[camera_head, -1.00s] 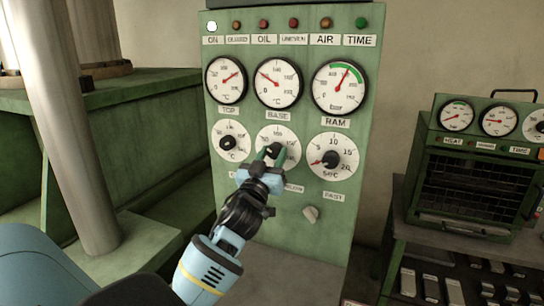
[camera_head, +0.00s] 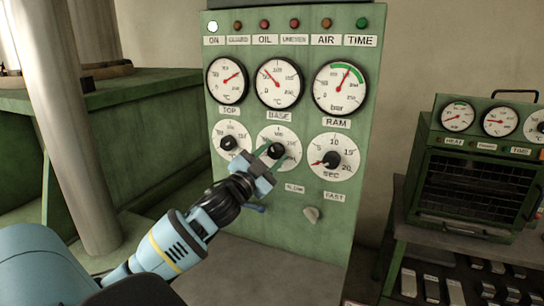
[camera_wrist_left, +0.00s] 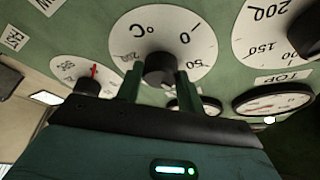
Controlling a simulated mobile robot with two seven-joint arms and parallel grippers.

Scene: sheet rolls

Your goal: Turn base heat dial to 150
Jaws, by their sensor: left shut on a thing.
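The base heat dial (camera_head: 291,137) is a white disc with a black knob (camera_head: 277,150) on the green panel, below the round BASE gauge. My left gripper (camera_head: 268,154) reaches it from the lower left, with its green fingers on the knob. In the left wrist view the knob (camera_wrist_left: 160,67) sits between the two fingertips (camera_wrist_left: 160,83), and the white dial face (camera_wrist_left: 190,38) shows °C, 0 and 50. The fingers and knob hide part of the scale, so I cannot read the setting. My right gripper is not in view.
The TOP dial (camera_head: 228,143) is left of the base dial and the SEC dial (camera_head: 332,160) is right of it. A green oven-like unit (camera_head: 470,165) stands at the right.

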